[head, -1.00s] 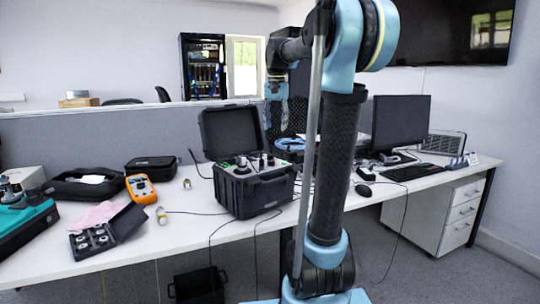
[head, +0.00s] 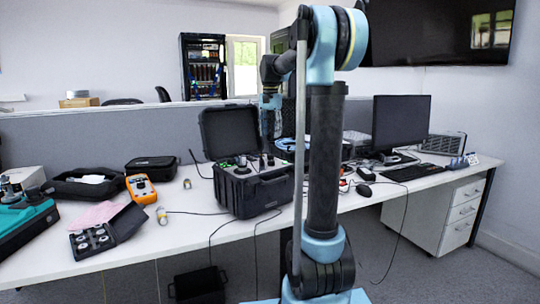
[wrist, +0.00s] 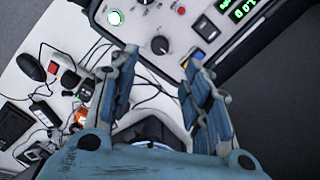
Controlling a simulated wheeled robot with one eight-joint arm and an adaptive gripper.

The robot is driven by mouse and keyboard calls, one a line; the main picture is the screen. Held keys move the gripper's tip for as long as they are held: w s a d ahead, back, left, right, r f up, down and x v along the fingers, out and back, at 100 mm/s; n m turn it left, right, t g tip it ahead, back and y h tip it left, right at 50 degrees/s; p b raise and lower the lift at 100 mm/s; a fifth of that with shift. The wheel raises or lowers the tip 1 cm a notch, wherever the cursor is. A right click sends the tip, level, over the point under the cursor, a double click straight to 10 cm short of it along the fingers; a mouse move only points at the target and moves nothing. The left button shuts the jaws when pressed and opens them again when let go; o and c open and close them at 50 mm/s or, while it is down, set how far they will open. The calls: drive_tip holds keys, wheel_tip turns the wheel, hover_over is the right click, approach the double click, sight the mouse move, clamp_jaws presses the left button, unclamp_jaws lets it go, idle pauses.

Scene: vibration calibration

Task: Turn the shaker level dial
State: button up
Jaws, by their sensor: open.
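The shaker unit is a black case (head: 255,192) with its lid open on the white desk. Its grey control panel (wrist: 205,25) fills the top of the wrist view. My gripper (wrist: 161,75) is open and empty, pointing at the panel, apart from the dial. In the head view my gripper (head: 271,130) hangs above the case.
The raised case lid (head: 228,132) stands behind the panel. Cables and small items (wrist: 50,95) lie on the desk at the left of the wrist view. An orange multimeter (head: 141,188) and a dark box of round parts (head: 105,232) are left of the case. A monitor (head: 402,122) stands right.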

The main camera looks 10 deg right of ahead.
sight(270, 155)
wheel_tip(270, 155, down, 10)
drive_tip(key=shift+r, duration=0.1)
idle(0.4)
clamp_jaws()
